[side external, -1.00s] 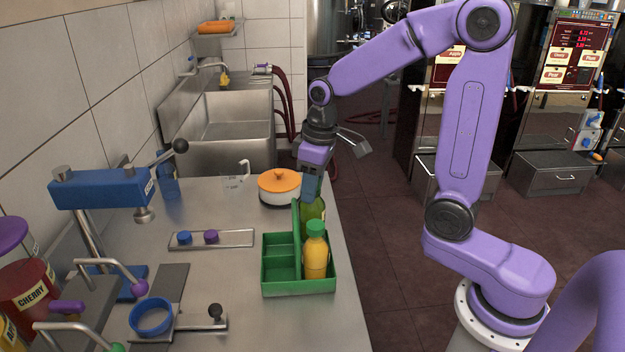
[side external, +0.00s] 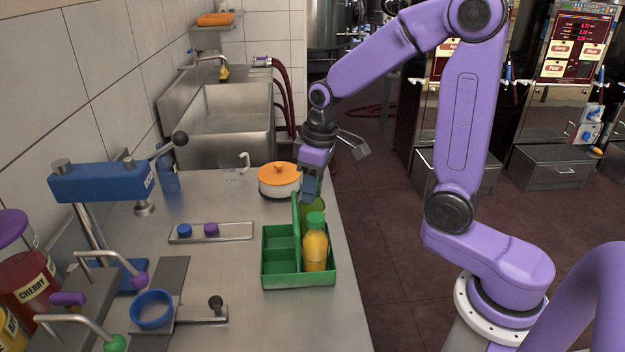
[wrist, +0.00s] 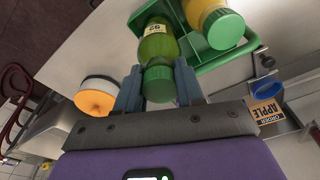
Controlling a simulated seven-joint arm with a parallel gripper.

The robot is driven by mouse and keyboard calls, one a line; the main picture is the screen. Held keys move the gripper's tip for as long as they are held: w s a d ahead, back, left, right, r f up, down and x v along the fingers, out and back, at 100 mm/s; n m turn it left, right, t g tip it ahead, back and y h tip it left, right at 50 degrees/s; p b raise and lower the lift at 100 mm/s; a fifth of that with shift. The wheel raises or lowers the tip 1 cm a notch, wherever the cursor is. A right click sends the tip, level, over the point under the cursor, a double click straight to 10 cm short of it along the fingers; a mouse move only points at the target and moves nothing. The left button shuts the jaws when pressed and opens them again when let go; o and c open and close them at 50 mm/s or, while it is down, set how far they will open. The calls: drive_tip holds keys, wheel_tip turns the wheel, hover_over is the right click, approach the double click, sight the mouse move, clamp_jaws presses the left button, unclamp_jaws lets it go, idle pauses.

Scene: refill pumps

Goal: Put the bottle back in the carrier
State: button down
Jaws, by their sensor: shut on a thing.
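A green bottle (side external: 318,204) with a green cap is upright at the back right of the green carrier (side external: 283,283). In the side view its lower part is hidden behind the yellow bottle (side external: 315,250), so I cannot tell whether it touches the carrier floor. The yellow bottle stands in the front right compartment. My gripper (side external: 311,190) points down and is shut on the green bottle near its cap. In the wrist view the green bottle (wrist: 157,45) sits between my fingers (wrist: 159,88), its lower end within the carrier's outline (wrist: 215,60). The left compartments look empty.
A white pot with an orange lid (side external: 279,181) stands just behind and left of my gripper. A metal tray (side external: 212,232) with blue and purple knobs lies left of the carrier. The counter's right edge is close to the carrier.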

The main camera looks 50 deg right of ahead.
drive_tip(key=shift+f, duration=0.45)
drive_tip(key=shift+f, duration=1.25)
idle(0.8)
drive_tip(key=c, duration=0.6)
unclamp_jaws()
drive_tip(key=shift+r, duration=4.5)
